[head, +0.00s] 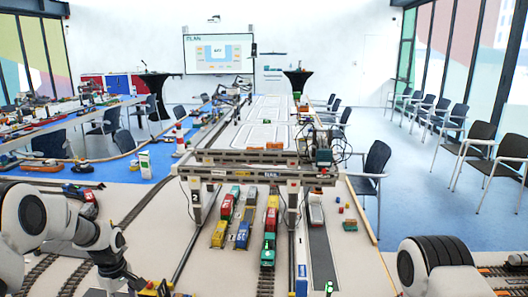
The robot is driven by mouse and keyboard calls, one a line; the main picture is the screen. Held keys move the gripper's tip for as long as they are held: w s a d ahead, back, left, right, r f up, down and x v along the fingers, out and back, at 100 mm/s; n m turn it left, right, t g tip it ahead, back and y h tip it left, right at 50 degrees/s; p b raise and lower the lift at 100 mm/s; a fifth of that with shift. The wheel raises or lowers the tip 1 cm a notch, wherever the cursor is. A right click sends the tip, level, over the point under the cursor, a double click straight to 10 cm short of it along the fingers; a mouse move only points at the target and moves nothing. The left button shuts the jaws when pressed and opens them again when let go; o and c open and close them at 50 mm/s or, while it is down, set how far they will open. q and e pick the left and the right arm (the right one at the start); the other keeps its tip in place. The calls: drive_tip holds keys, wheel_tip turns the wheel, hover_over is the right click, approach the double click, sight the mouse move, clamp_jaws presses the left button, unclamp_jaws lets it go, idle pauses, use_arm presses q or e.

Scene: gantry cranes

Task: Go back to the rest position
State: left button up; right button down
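My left arm comes in from the left edge and reaches to the bottom of the head view. The dark end of it, by my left gripper (128,284), is at the bottom edge among small black and yellow parts, and its fingers cannot be made out. Part of my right arm shows at the bottom right, and its gripper is out of view. A model gantry crane (258,171) spans the middle of the table. Under and in front of it, red, yellow, blue and green train wagons (242,232) stand in rows on tracks.
A grey road strip (321,255) with a truck (315,213) lies right of the rows. Curved tracks (140,208) run across the table at left. Another model table (70,118) stands back left. Chairs (375,160) stand along the right, with blue floor between. A screen (219,53) hangs behind.

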use_arm(q)
drive_tip(key=s+d+f+m, duration=0.2)
drive_tip(key=s+d+f, duration=0.1)
drive_tip(key=s+f, duration=0.2)
drive_tip(key=s+d+f+m, duration=0.2)
drive_tip(key=s+d+f, duration=0.1)
drive_tip(key=s+f, duration=0.2)
drive_tip(key=s+d+f+m, duration=0.2)
drive_tip(key=s+d+f, duration=0.1)
drive_tip(key=s+f, duration=0.2)
drive_tip(key=shift+s+f, duration=0.15)
drive_tip(key=shift+s, duration=0.3)
drive_tip(key=s+d+f+m+b, duration=0.1)
drive_tip(key=s+f+m+b, duration=0.1)
drive_tip(key=s, duration=0.8)
drive_tip(key=s+d+f+m+b, duration=0.2)
drive_tip(key=s+f+m+b, duration=0.1)
drive_tip(key=s, duration=0.7)
drive_tip(key=shift+d+f+m, duration=0.15)
drive_tip(key=shift+f+m, duration=0.15)
drive_tip(key=shift+m, duration=0.5)
use_arm(e)
wheel_tip(320, 180, down, 5)
drive_tip(key=shift+w+f, duration=0.1)
drive_tip(key=shift+w, duration=0.05)
